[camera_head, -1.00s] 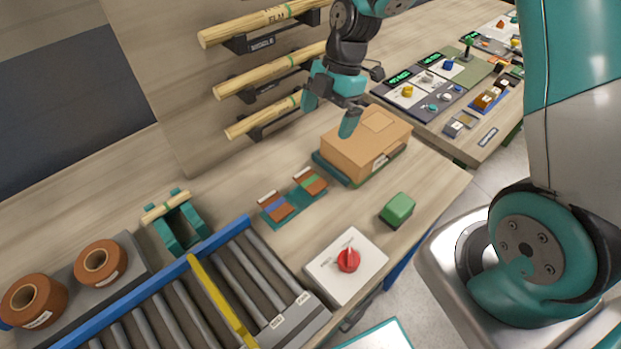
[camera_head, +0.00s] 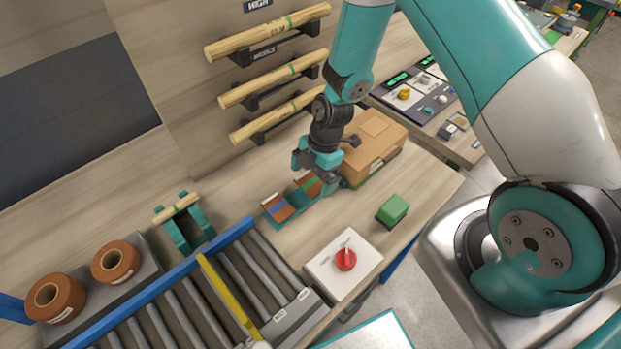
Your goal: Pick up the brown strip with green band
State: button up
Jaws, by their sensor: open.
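The brown strip with green band (camera_head: 308,184) lies in the right part of a small teal holder (camera_head: 296,207) on the bench. The gripper partly covers it. A brown strip with blue band (camera_head: 281,208) lies in the left part of the same holder. My gripper (camera_head: 318,176) is open and points down over the green-banded strip. Its fingers are close to the strip, but I cannot tell whether they touch it.
A cardboard box (camera_head: 372,145) stands just right of my gripper. A green block (camera_head: 392,210) and a panel with a red knob (camera_head: 345,260) are in front. A roller conveyor (camera_head: 185,310) lies at left front. Wooden rods (camera_head: 268,90) rest on wall brackets behind.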

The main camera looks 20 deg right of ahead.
aim_at(312, 182)
jog(key=shift+f, duration=0.15)
jog(key=c, duration=0.9)
notch_tip(312, 182, up, 20)
jog(key=b, duration=0.4)
